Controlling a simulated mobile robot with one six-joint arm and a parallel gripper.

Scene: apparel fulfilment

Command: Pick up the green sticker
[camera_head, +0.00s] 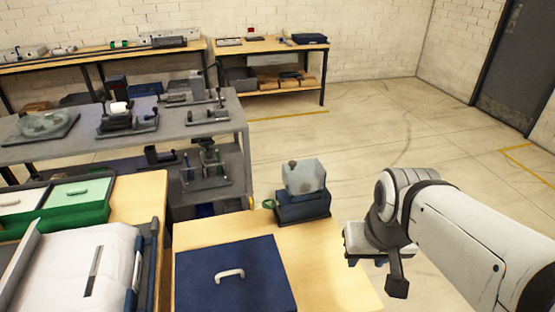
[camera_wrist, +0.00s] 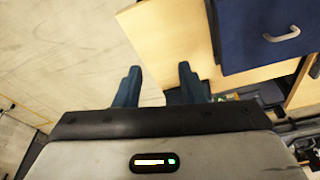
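A small green ring-shaped item (camera_head: 268,203) lies on the wooden table at the left foot of a dark blue device; it may be the green sticker, but it is too small to tell. My gripper shows in the wrist view (camera_wrist: 158,85) with its two blue fingers apart and nothing between them. In the head view my gripper (camera_head: 397,284) hangs right of the wooden table, well to the right of the green item.
The wooden table (camera_head: 335,275) holds a navy lidded box (camera_head: 225,275) and the dark blue device (camera_head: 302,208) with a clear block on top. A green tray (camera_head: 62,218) and a white machine (camera_head: 75,265) stand left. A grey rack (camera_head: 185,125) stands behind. Open floor (camera_head: 400,140) lies right.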

